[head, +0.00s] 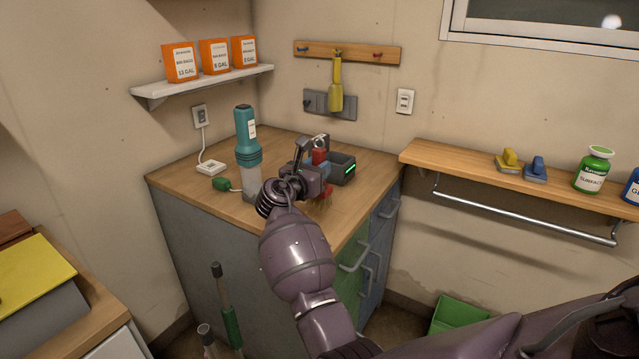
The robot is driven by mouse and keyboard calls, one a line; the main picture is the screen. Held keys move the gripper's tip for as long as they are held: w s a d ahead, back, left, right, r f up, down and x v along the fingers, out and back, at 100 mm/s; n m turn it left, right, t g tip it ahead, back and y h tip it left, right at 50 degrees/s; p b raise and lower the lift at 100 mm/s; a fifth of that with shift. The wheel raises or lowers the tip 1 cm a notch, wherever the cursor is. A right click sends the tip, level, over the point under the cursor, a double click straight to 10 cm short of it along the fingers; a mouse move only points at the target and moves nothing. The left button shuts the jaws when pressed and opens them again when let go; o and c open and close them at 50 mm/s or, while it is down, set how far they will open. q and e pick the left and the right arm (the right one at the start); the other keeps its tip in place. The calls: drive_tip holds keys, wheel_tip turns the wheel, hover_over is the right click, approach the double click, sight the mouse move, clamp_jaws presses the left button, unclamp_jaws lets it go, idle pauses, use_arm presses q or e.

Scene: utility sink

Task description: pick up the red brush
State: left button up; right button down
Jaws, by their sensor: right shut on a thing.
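The red brush (320,157) is at the worktop, mostly hidden by my right gripper. Red parts show above and below the gripper, and tan bristles seem to show below it. My right gripper (317,172) is shut on the red brush, near the front right of the wooden worktop (210,188). I cannot tell whether the brush still touches the worktop. My left gripper is not in view.
A dark caddy (342,168) with a green light stands just behind the gripper. A wall shelf (520,180) holds blocks and bottles at right.

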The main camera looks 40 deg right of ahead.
wheel_tip(320, 180, up, 14)
drive_tip(key=p, duration=0.3)
idle(0.4)
